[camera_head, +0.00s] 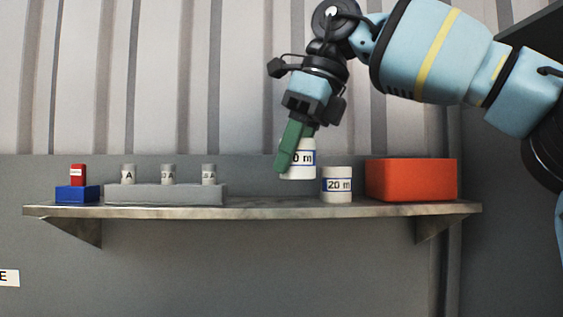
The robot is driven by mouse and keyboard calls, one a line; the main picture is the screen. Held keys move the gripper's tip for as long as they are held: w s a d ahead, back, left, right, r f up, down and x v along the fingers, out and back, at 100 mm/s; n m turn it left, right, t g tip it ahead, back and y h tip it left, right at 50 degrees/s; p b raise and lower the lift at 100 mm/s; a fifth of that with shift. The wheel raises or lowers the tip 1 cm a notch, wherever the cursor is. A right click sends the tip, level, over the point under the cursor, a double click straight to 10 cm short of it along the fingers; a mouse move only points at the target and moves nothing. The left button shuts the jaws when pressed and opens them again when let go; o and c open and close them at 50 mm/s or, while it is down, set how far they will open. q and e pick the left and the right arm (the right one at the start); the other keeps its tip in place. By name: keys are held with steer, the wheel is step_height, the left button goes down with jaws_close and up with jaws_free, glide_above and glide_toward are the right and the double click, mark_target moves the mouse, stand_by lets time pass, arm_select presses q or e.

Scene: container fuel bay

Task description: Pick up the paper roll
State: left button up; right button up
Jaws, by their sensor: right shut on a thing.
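A white paper roll (301,167) with a blue-edged label, partly covered so that only "0 m" reads, is held by my right gripper (293,150). The green fingers are shut on it, and one finger covers its left side. The roll is upright or nearly so, and its bottom appears a little above the shelf. A second white roll marked "20 m" (337,185) stands on the shelf just to its right. My left gripper does not show.
The metal shelf (270,210) runs across the wall. An orange-red box (411,180) stands at its right. At the left are a grey holder (165,195) with several small grey cylinders and a blue block (77,194) with a red piece (78,174).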

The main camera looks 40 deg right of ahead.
steer(key=s+a+b, duration=0.1)
steer(key=s+a, duration=0.3)
steer(key=s, duration=0.5)
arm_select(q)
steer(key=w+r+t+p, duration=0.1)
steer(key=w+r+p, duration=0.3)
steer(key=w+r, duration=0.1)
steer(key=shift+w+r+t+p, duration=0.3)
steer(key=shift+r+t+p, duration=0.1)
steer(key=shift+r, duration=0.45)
arm_select(e)
step_height(320, 180, up, 8)
steer(key=shift+s+a+f, duration=0.25)
steer(key=shift+s, duration=0.1)
steer(key=shift+d, duration=0.1)
